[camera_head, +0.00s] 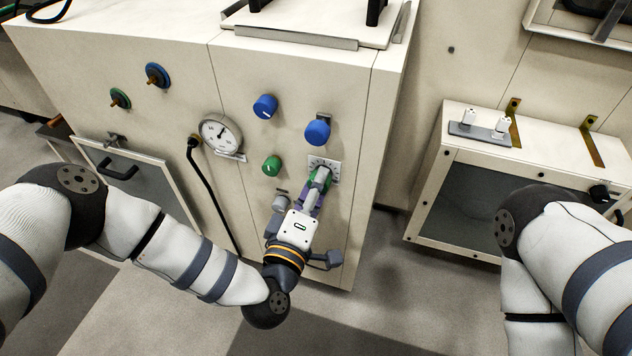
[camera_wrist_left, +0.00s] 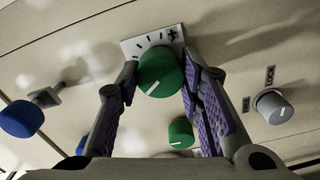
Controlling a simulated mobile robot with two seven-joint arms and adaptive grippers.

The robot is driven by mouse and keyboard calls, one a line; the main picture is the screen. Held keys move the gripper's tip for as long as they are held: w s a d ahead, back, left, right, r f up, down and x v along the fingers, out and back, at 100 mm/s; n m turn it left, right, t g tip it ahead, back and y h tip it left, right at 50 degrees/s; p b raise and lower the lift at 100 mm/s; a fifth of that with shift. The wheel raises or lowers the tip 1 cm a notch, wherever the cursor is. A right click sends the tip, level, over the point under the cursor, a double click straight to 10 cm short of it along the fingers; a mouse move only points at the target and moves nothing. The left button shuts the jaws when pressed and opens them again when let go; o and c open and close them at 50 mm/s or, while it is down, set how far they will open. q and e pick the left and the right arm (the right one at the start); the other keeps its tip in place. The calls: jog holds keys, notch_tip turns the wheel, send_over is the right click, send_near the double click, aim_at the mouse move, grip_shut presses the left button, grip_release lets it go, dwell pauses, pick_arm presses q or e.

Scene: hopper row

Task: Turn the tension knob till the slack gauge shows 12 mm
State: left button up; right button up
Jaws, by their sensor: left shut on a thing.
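My left gripper (camera_head: 318,183) reaches up to the front panel of the cream cabinet. In the left wrist view its fingers are shut on the sides of a green knob (camera_wrist_left: 161,73) with a white pointer line. A white scale plate (camera_wrist_left: 153,43) with dark tick marks sits behind that knob; in the head view the plate (camera_head: 323,165) shows above the fingertips. No name label on the held knob is readable. A round white dial gauge (camera_head: 220,133) is on the panel to the left. Its dark needle points up and right; its figures are too small to read.
A second green knob (camera_head: 271,165), two blue knobs (camera_head: 265,107) (camera_head: 317,132) and a grey knob (camera_wrist_left: 273,106) marked LOCK surround the held knob. A low box (camera_head: 470,178) stands at right. My right arm shows without its gripper.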

pick_arm(q)
jog(key=shift+r+m+p, duration=0.1)
jog(key=shift+m+p, duration=2)
jog(key=shift+m, duration=4.3)
pick_arm(e)
jog(key=shift+t, duration=0.5)
jog(key=shift+w+f+v, duration=0.1)
jog(key=shift+w+v, duration=0.15)
jog(key=shift+v, duration=1.05)
jog(key=shift+w+f+v, duration=0.1)
jog(key=shift+w+v, duration=0.1)
jog(key=shift+v, duration=1.05)
pick_arm(q)
jog(key=shift+m, duration=0.3)
jog(key=o, duration=1.2)
jog(key=shift+c, duration=0.2)
jog(key=v, duration=1.2)
